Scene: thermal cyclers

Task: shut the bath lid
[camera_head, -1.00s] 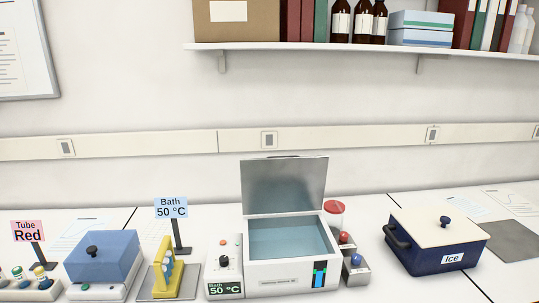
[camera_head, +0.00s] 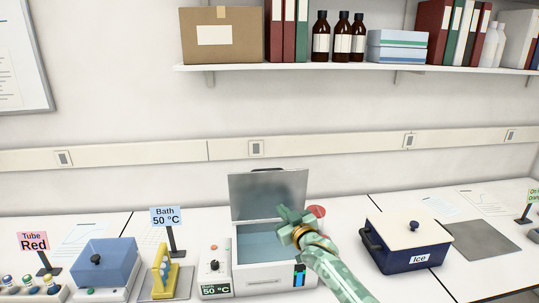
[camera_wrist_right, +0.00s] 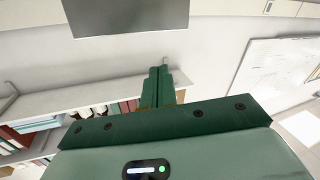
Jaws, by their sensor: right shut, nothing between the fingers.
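The bath (camera_head: 255,277) is a white box with a water-filled well, standing on the bench in the head view. Its grey metal lid (camera_head: 252,194) stands raised and upright along the back edge, so the bath is open. My right gripper (camera_head: 283,212) is green, shut and empty. It overlaps the lower right part of the lid and the right side of the well in the head view; I cannot tell whether it touches the lid. Its closed fingers also show in the right wrist view (camera_wrist_right: 160,88), with a dark grey panel above them. My left gripper is not in view.
A control box with a 50 °C label (camera_head: 215,270) adjoins the bath on the left. A red-capped container (camera_head: 317,211) is partly hidden behind my right arm. The blue ice box (camera_head: 408,252) stands to the right. A shelf (camera_head: 300,67) runs along the wall above.

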